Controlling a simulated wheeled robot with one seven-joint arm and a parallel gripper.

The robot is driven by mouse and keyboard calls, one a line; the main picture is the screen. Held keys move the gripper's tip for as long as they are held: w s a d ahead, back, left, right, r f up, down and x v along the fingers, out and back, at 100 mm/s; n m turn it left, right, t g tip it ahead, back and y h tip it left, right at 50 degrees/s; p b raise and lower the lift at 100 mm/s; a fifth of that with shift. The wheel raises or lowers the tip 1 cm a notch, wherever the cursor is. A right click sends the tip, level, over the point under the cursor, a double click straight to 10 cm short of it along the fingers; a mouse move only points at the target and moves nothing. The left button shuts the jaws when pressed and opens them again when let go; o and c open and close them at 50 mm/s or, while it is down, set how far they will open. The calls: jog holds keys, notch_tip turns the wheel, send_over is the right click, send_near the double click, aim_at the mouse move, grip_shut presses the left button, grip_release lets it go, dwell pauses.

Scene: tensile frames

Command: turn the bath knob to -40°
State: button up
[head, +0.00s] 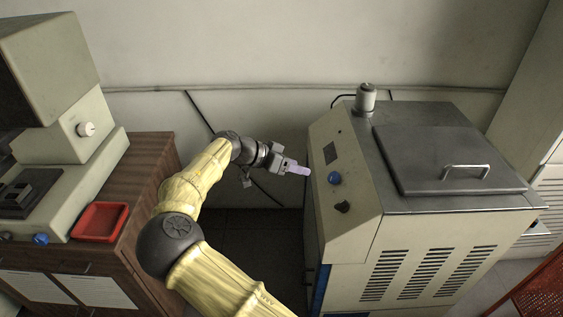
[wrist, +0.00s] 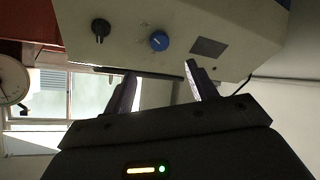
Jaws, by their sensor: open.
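The bath (head: 440,215) is a beige cabinet with a grey lid at the right of the head view. Its sloped front panel carries a blue knob (head: 334,178) and a black knob (head: 343,207). Both also show in the wrist view, the blue knob (wrist: 159,41) and the black knob (wrist: 100,27). I cannot tell which of them is the bath knob. My gripper (head: 306,171) is at the panel's left edge in the head view. In the wrist view my gripper's fingers (wrist: 160,80) are apart and empty, with the blue knob beyond and between them.
A dark rectangular display (head: 330,151) sits above the blue knob. A grey cylinder (head: 366,99) stands on the bath's back corner. At left, a wooden cabinet (head: 150,180) bears a red tray (head: 99,222) and a beige machine (head: 75,150). A red mesh object (head: 540,295) is at lower right.

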jog(key=v, duration=0.4)
jog(key=shift+s+a+r, duration=0.1)
jog(key=shift+a+r, duration=0.05)
jog(key=shift+a, duration=0.05)
dwell(0.3)
